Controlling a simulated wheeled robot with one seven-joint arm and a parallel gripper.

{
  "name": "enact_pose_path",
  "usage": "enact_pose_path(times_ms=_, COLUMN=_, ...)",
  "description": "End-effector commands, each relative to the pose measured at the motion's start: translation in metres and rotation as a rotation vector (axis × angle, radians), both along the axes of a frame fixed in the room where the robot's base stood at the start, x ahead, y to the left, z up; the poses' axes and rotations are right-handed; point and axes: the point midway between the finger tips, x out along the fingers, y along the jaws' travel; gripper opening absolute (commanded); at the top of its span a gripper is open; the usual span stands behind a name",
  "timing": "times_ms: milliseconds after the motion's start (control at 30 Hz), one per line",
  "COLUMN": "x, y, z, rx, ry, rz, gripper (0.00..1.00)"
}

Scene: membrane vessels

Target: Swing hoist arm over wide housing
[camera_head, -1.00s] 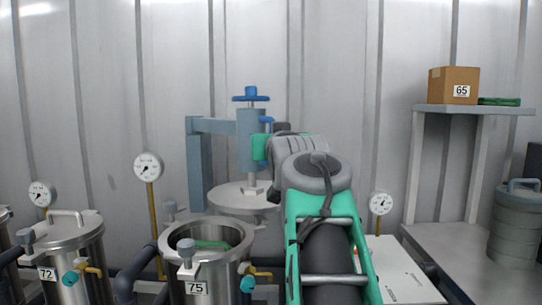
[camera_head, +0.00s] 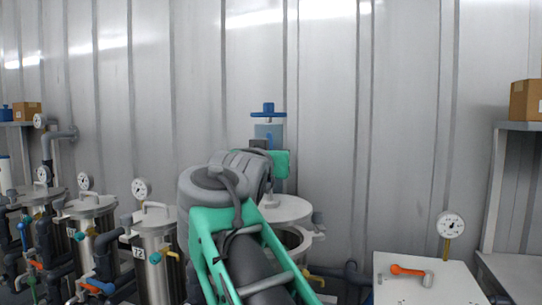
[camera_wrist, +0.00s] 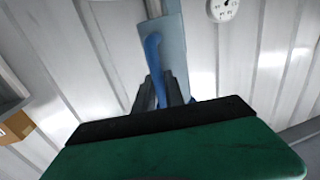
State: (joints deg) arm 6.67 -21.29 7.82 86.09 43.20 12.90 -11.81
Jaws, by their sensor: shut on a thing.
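The hoist shows a blue handwheel (camera_head: 268,110) on top of a grey-blue cylinder (camera_head: 270,132). A pale round lid (camera_head: 288,208) hangs below it. In the head view the lid appears above and behind the open rim of the wide housing (camera_head: 308,236), which my arm partly hides. In the wrist view my gripper (camera_wrist: 164,86) is shut on the blue hoist handle (camera_wrist: 153,55), which stands out from the cylinder (camera_wrist: 172,45). In the head view my arm hides the fingertips and the hoist's post.
Several steel housings (camera_head: 155,250) with pipes and gauges stand in a row at left. A shelf (camera_head: 525,126) holds a cardboard box (camera_head: 526,100). A corrugated wall (camera_head: 410,120) closes the back.

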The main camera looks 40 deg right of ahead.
Motion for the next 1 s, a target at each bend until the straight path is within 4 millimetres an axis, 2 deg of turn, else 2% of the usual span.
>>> enact_pose_path(times_ms=233, x=0.0030, y=0.0040, z=0.0008, rx=-0.001, ry=-0.001, rz=0.012, gripper=0.00)
enact_pose_path(times_ms=267, x=0.0032, y=0.0041, z=0.0008, rx=-0.001, ry=-0.001, rz=0.013, gripper=0.15)
enact_pose_path(times_ms=367, x=0.0029, y=0.0036, z=0.0008, rx=-0.001, ry=-0.001, rz=0.012, gripper=0.23)
enact_pose_path(times_ms=867, x=0.0001, y=-0.0012, z=0.0003, rx=-0.001, ry=-0.001, rz=0.000, gripper=0.23)
enact_pose_path(times_ms=1000, x=-0.0031, y=0.0038, z=0.0014, rx=-0.001, ry=-0.002, rz=0.003, gripper=0.23)
